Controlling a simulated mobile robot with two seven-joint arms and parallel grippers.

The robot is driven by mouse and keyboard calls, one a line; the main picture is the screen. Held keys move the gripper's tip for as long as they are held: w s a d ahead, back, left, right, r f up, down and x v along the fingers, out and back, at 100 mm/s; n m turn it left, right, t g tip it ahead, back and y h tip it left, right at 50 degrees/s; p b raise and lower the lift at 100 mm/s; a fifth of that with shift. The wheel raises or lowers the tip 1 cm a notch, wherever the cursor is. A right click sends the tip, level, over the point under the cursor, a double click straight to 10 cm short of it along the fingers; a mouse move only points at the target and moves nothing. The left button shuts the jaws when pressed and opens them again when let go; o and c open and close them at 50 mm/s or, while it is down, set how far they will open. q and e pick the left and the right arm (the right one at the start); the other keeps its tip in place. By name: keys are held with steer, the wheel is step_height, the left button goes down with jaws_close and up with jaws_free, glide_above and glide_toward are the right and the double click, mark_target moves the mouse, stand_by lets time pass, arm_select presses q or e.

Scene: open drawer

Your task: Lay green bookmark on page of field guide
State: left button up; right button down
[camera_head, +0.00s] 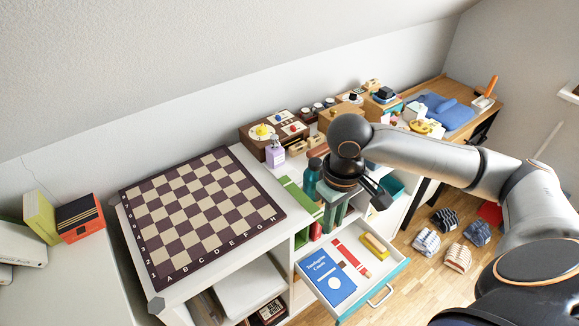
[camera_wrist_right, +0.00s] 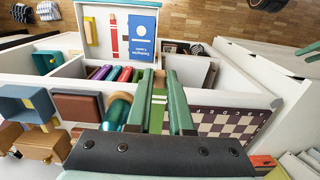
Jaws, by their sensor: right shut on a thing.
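My right gripper (camera_head: 336,214) reaches down over the right end of the white shelf top, near the open drawer. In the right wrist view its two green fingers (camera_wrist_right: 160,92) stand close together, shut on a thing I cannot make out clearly. Green and white surfaces show between and behind the fingers. A long green item (camera_head: 291,189) lies on the shelf top just left of the gripper; I cannot tell whether it is a book or a bookmark. A blue book (camera_head: 327,277) with a white title lies closed in the drawer (camera_head: 384,277). No open page is clearly visible.
A red strip (camera_head: 351,258) and a yellow item (camera_head: 374,246) lie in the drawer beside the blue book. A teal bottle (camera_head: 312,179) stands close to the gripper. A chessboard (camera_head: 200,209) covers the left shelf top. Several colourful books (camera_wrist_right: 110,73) stand below.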

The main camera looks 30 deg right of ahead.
mark_target(308, 198)
steer(key=w+f, duration=0.1)
steer(key=w, duration=0.2)
steer(key=w+f, duration=0.2)
steer(key=w, duration=0.1)
steer(key=w+f, duration=0.1)
steer(key=w, duration=0.2)
steer(key=shift+w+d+f+b, duration=0.15)
steer(key=shift+b, duration=0.25)
steer(key=w+f, duration=0.4)
steer(key=f, duration=0.1)
steer(key=shift+d+b, duration=0.1)
steer(key=shift+b, duration=0.3)
steer(key=shift+w+f, duration=0.3)
steer(key=shift+f, duration=1.5)
steer(key=shift+s+f, duration=0.1)
steer(key=c, duration=0.8)
jaws_free()
